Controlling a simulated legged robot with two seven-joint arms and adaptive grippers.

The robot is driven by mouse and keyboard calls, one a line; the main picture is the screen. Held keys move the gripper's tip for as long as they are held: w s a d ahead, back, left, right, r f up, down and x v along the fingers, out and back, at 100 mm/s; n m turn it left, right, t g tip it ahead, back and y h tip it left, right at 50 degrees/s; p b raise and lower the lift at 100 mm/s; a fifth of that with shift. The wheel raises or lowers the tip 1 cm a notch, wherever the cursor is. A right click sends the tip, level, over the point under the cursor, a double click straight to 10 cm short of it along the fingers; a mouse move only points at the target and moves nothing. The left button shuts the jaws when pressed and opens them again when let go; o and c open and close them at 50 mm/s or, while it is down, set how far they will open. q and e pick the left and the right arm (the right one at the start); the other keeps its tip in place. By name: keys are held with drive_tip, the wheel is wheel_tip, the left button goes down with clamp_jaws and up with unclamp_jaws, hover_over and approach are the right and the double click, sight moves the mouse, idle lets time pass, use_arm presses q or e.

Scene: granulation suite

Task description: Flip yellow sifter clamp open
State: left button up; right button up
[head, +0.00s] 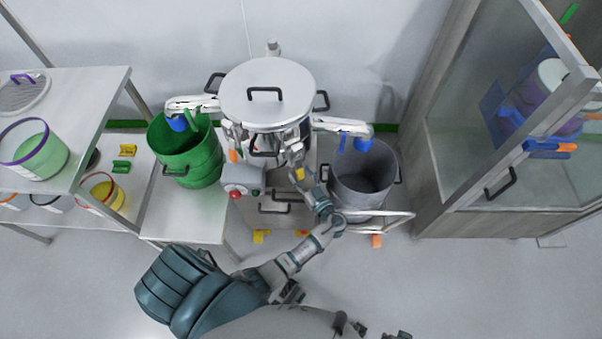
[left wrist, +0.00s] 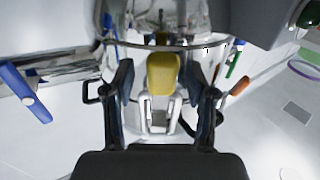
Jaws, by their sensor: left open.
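The yellow sifter clamp (left wrist: 162,74) sits centrally in the left wrist view, its rounded yellow handle on a pale metal bracket. In the head view the clamp (head: 299,174) is a small yellow patch on the front of the steel sifter (head: 267,93), below its lid. My left gripper (head: 298,160) reaches up to it. In the left wrist view the left gripper's (left wrist: 165,80) dark fingers are open, one on each side of the clamp, with visible gaps. Whether a fingertip touches it is unclear. My right gripper is not in view.
A green bin (head: 186,155) stands left of the sifter and a grey bin (head: 364,172) right of it. A control box with a red button (head: 236,194) is close to my arm's left. A glass-doored cabinet (head: 500,120) stands at the right. The floor in front is clear.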

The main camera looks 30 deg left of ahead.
use_arm(q)
drive_tip(key=shift+w+a, duration=0.1)
drive_tip(key=shift+a, duration=0.25)
drive_tip(key=shift+f, duration=0.1)
clamp_jaws()
drive_tip(key=shift+a, duration=0.1)
